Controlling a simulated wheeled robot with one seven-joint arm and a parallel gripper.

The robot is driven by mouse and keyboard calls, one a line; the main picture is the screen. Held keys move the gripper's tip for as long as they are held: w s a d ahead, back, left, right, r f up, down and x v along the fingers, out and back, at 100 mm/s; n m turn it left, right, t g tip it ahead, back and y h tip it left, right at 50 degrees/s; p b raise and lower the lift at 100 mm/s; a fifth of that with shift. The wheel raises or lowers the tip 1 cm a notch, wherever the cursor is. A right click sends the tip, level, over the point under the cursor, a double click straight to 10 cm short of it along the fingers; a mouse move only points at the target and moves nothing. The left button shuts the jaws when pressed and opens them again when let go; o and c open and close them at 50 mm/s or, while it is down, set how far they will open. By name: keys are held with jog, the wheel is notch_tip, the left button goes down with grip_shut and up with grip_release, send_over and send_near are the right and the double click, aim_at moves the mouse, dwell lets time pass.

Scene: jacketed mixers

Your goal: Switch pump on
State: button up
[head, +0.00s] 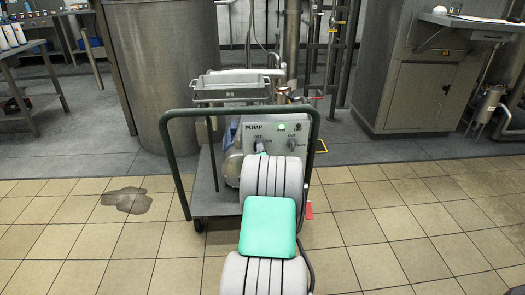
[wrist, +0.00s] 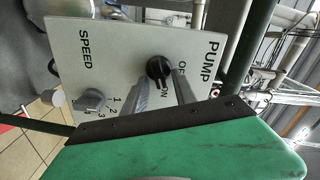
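The pump's control panel (wrist: 120,50) is light grey and carries the word PUMP, with OFF and ON beside a black rotary knob (wrist: 160,68). I cannot tell which label the knob points at.
A grey SPEED knob (wrist: 95,98) with numbers is on the same panel, close to one finger. The cart (head: 205,185) has a green handle frame (head: 170,165). A grey crate (head: 232,87) and a large steel tank (head: 165,70) stand behind. A puddle (head: 127,200) lies on the tiles.

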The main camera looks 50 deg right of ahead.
jog(key=shift+a, duration=0.1)
jog(key=p+v, duration=0.1)
jog(key=v, duration=0.6)
jog(key=shift+s+a, duration=0.25)
